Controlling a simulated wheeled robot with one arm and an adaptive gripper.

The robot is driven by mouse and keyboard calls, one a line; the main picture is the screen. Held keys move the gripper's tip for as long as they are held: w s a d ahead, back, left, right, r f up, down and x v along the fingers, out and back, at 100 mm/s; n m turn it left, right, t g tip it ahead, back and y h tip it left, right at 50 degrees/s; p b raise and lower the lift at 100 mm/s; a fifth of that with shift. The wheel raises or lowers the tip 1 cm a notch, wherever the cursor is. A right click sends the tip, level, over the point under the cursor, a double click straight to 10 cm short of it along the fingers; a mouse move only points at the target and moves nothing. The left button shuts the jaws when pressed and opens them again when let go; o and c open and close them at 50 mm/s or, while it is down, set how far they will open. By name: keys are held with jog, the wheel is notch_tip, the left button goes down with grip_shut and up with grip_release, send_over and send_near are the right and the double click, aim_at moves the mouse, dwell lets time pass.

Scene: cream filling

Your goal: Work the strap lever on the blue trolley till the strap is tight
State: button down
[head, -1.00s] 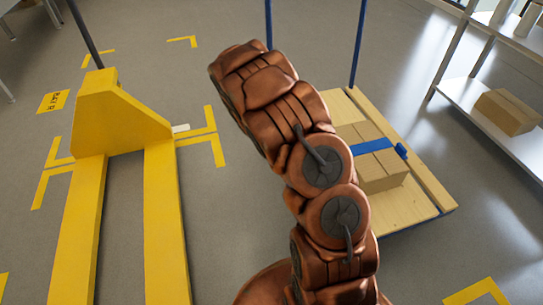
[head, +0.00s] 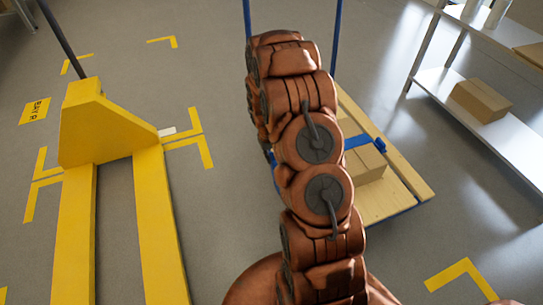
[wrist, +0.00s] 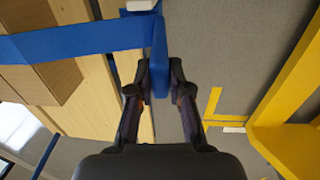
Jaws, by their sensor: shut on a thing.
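The blue trolley has a pale wooden deck (head: 410,182) and blue upright posts. Cardboard boxes (head: 369,165) sit on the deck with a blue strap (head: 356,142) across them. The strap (wrist: 85,41) and boxes (wrist: 45,84) also show in the wrist view. There, a narrow blue lever (wrist: 160,62) stands at the strap's end by the deck edge. My gripper (wrist: 160,78) is shut on this lever, one dark finger on each side. In the head view my arm hides the gripper and lever. I cannot tell how tight the strap is.
A yellow pallet jack (head: 95,135) stands on the left, its forks toward me. A metal shelf (head: 470,115) holding a cardboard box (head: 481,101) is at the right. Grey floor (head: 205,210) with yellow markings lies open between pallet jack and my arm.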

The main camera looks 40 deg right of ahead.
jog(key=c, duration=1)
grip_release()
jog(key=shift+r, duration=0.1)
notch_tip(320, 180, up, 12)
jog(key=a, duration=0.1)
jog(key=shift+w+a, duration=0.15)
jog(key=s+a+r+p, duration=0.4)
jog(key=r, duration=0.4)
jog(key=s+a+r+n+p, duration=0.1)
jog(key=s+a+r+p, duration=0.25)
jog(key=r, duration=0.55)
jog(key=s+a+r+p, duration=0.4)
jog(key=a+r+p, duration=0.1)
jog(key=r, duration=0.3)
jog(key=s+a+r+p, duration=0.3)
jog(key=s+r+p, duration=0.1)
jog(key=s+r, duration=0.2)
jog(key=s+a+r+n+g+p, duration=0.1)
jog(key=s+a+r+p, duration=0.2)
jog(key=s+r+p, duration=0.2)
jog(key=s+a+r+n+y+p, duration=0.1)
jog(key=s+a+r+p, duration=0.2)
jog(key=s+r, duration=0.5)
jog(key=shift+s+a+r+g+p, duration=0.2)
jog(key=shift+s+r+g+p, duration=0.15)
jog(key=shift+s+p, duration=0.65)
